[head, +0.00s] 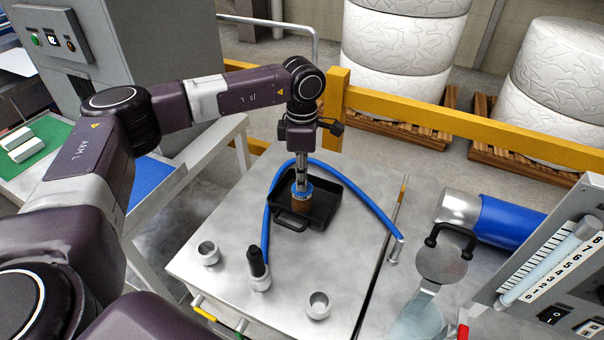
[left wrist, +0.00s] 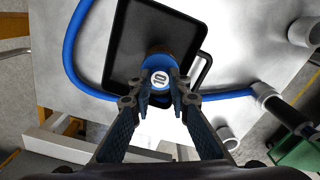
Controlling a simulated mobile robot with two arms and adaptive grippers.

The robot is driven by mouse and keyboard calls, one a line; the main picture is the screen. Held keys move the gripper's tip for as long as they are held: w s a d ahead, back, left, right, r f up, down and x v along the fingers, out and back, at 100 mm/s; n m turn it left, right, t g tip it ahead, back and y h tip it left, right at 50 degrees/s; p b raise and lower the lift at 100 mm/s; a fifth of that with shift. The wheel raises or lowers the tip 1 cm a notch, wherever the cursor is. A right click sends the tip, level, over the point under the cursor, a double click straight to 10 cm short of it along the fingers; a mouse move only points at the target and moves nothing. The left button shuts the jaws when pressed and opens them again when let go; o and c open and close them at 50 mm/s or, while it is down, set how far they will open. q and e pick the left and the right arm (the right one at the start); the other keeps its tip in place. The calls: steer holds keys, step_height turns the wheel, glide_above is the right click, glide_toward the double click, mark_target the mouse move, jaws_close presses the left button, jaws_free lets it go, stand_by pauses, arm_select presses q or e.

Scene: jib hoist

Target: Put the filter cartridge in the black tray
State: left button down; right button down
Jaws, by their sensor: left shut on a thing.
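The filter cartridge (head: 302,201) is a brown cylinder with a blue top cap. In the left wrist view its blue cap (left wrist: 160,64) carries a white disc marked 10. My left gripper (head: 301,183) points straight down and is shut on the top of the cartridge. The black tray (head: 328,207) lies on the metal table, with a handle at its front. The cartridge is upright over the tray's interior; I cannot tell whether it touches the tray floor. The tray also shows in the left wrist view (left wrist: 125,50). My right gripper is not in view.
A blue hose (head: 361,197) arches around the back of the tray. Metal cups (head: 208,253) and a black-topped fitting (head: 258,265) stand at the table's front. A thin rod (head: 392,221) lies to the right. A yellow rail (head: 450,119) runs behind the table.

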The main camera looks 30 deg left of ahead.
arm_select(q)
steer(key=shift+d+f, duration=0.1)
steer(key=shift+f, duration=0.1)
steer(key=c, duration=1.8)
jaws_free()
steer(key=shift+r, duration=0.1)
steer(key=shift+r, duration=0.35)
step_height(320, 180, up, 12)
steer(key=b, duration=0.3)
steer(key=shift+f+b, duration=0.2)
steer(key=shift+b, duration=0.15)
